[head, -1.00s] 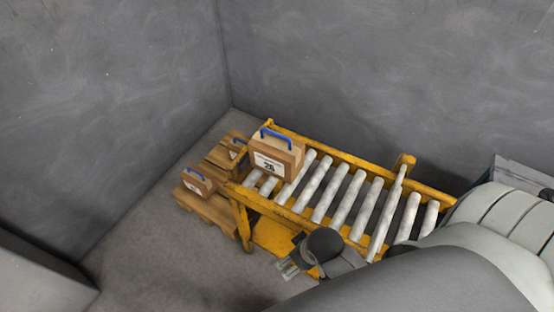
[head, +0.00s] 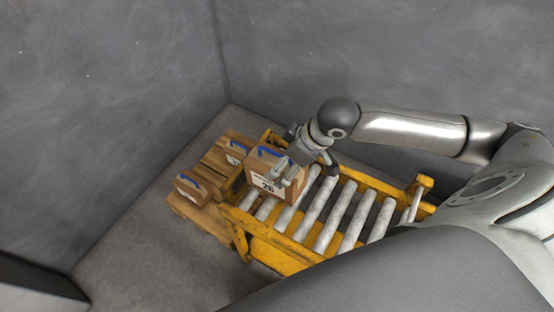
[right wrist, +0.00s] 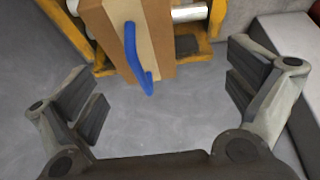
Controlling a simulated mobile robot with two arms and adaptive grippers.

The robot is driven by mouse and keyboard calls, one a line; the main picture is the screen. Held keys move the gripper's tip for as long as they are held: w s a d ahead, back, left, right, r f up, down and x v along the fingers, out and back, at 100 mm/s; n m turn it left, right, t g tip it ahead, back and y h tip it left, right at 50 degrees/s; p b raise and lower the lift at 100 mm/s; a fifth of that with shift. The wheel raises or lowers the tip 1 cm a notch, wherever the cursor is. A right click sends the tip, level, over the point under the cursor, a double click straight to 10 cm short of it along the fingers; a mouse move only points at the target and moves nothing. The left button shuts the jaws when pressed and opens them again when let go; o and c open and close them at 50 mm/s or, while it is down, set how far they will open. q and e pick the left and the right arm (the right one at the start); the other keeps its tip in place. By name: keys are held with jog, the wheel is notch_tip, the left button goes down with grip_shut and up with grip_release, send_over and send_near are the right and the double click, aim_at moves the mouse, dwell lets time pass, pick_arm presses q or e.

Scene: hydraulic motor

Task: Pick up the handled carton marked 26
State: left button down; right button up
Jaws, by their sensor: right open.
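The brown carton marked 26 (head: 258,185), with a blue handle on top, stands upright at the left end of the roller conveyor. My right gripper (head: 284,158) is over its right side and hides part of its top. In the right wrist view the carton (right wrist: 160,38) and its blue handle (right wrist: 131,48) lie beyond the open, empty fingers of my right gripper (right wrist: 165,88). The handle is apart from both fingers, nearer the left one. My left gripper is not in view.
The yellow conveyor (head: 276,251) with white rollers runs right from the carton. A wooden pallet (head: 196,215) at left bears two smaller cartons with blue handles, one in front (head: 192,189) and one behind (head: 235,150). Grey walls close off the back and left.

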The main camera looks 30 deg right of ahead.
aim_at(264, 156)
jog(key=d, duration=0.1)
jog(key=w+d+r, duration=0.1)
jog(key=shift+w+d, duration=0.1)
jog(key=shift+d, duration=0.25)
jog(key=shift+w+f+m, duration=0.2)
jog(key=shift+f+m, duration=0.1)
jog(key=shift+f, duration=0.05)
jog(key=x, duration=0.9)
jog(key=shift+a+f+b, duration=0.2)
jog(key=shift+f+b, duration=0.1)
jog(key=shift+f, duration=0.1)
jog(key=shift+s, duration=0.1)
jog(key=shift+c, duration=0.4)
jog(key=c, duration=1.9)
jog(key=shift+w+r, duration=0.2)
jog(key=shift+c, duration=0.2)
